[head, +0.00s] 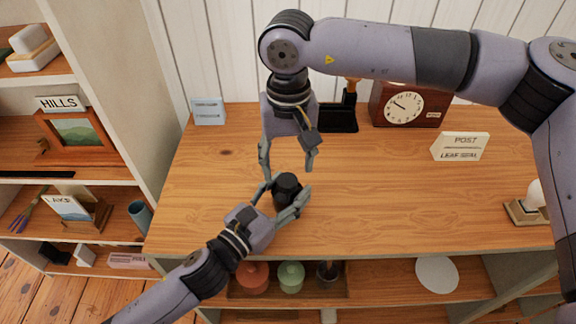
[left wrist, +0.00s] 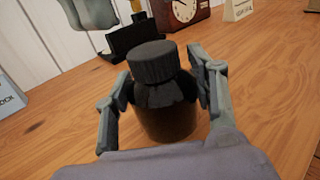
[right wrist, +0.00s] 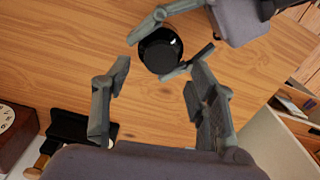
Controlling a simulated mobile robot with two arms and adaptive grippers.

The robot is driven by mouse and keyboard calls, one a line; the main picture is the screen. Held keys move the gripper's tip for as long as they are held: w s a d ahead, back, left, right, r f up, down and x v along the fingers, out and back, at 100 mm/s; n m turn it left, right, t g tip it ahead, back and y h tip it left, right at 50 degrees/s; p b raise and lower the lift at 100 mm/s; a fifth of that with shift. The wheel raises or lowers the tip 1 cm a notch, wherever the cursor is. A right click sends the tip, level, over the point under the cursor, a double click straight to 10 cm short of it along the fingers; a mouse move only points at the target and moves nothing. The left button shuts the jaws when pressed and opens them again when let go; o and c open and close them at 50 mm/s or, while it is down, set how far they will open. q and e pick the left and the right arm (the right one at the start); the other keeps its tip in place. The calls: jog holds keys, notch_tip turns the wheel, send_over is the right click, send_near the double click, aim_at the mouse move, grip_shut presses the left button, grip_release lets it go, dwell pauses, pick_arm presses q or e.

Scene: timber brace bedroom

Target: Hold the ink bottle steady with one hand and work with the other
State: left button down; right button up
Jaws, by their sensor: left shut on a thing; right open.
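The dark ink bottle (head: 286,189) stands upright on the wooden top, with a ribbed black cap. In the left wrist view the bottle (left wrist: 166,122) sits between both fingers, its cap (left wrist: 153,62) clear above them. My left gripper (head: 281,197) is shut on the bottle from the front left. My right gripper (head: 288,168) is open and empty, pointing down just behind and above the bottle. In the right wrist view the bottle's cap (right wrist: 161,54) shows beyond the open fingers of my right gripper (right wrist: 158,68), which appear apart from it.
Behind stand a black tray (head: 338,118), a wooden clock (head: 404,104) and a small blue card (head: 208,111). The wooden top (head: 380,200) right of the bottle is clear.

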aim_at(287, 180)
jog(key=shift+c, duration=0.3)
notch_tip(287, 180, up, 2)
jog(key=shift+a+r+n, duration=0.15)
jog(key=shift+n, duration=0.95)
jog(key=shift+r+n, duration=0.6)
jog(key=shift+f, duration=4)
jog(key=c, duration=1.2)
jog(key=shift+m, duration=1.7)
grip_shut()
